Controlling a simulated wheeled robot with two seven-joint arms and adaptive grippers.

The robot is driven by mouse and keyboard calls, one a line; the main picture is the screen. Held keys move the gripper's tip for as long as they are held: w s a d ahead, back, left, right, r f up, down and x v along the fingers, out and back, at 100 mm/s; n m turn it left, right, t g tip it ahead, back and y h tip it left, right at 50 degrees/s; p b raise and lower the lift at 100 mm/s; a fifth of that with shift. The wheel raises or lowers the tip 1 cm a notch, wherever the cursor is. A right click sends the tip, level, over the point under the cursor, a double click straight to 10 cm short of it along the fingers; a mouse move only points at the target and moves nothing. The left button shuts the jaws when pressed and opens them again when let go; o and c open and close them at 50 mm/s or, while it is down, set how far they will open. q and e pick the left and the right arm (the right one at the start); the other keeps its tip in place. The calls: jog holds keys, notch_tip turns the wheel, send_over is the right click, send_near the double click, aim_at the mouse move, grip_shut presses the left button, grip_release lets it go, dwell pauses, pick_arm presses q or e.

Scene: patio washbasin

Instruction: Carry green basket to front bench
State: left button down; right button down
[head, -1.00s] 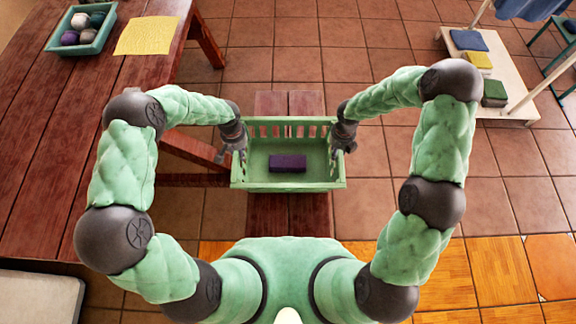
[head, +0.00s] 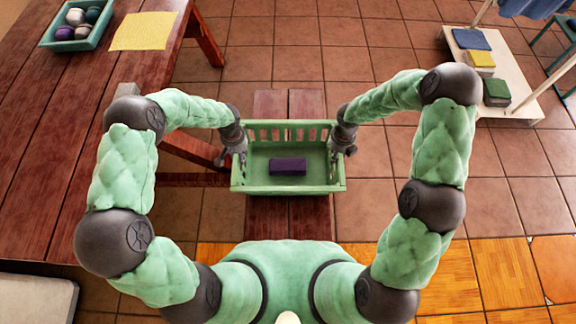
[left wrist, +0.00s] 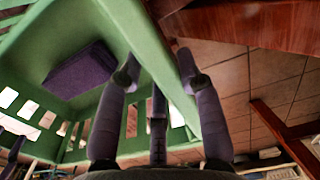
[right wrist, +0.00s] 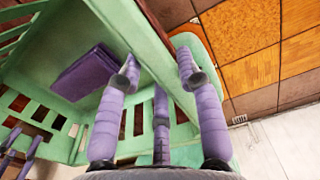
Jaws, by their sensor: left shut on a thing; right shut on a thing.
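The green basket (head: 290,187) with slatted sides is level in front of me in the head view, over a dark red wooden bench (head: 289,222). I cannot tell whether it touches the bench. A purple folded cloth or block (head: 288,165) lies inside it. My left gripper (head: 236,154) is shut on the basket's left wall; in the left wrist view its fingers (left wrist: 158,72) straddle the green rim. My right gripper (head: 341,154) is shut on the right wall; in the right wrist view its fingers (right wrist: 157,72) straddle the rim (right wrist: 130,35).
A red wooden table (head: 60,130) at left holds a teal tray (head: 78,42) of rolled items and a yellow cloth (head: 144,31). A low pale rack (head: 512,112) with folded cloths stands at right. Tiled floor (head: 390,160) is clear between.

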pick_arm(q)
jog(key=shift+f, duration=0.3)
pick_arm(e)
jog(key=shift+f, duration=0.3)
pick_arm(q)
jog(key=c, duration=0.8)
grip_release()
pick_arm(e)
jog(key=c, duration=0.8)
grip_release()
jog(key=shift+c, duration=0.2)
pick_arm(q)
jog(key=shift+r, duration=0.15)
pick_arm(e)
jog(key=shift+r, duration=0.1)
pick_arm(q)
notch_tip(320, 180, up, 12)
jog(key=shift+f, duration=0.1)
pick_arm(e)
notch_tip(320, 180, up, 12)
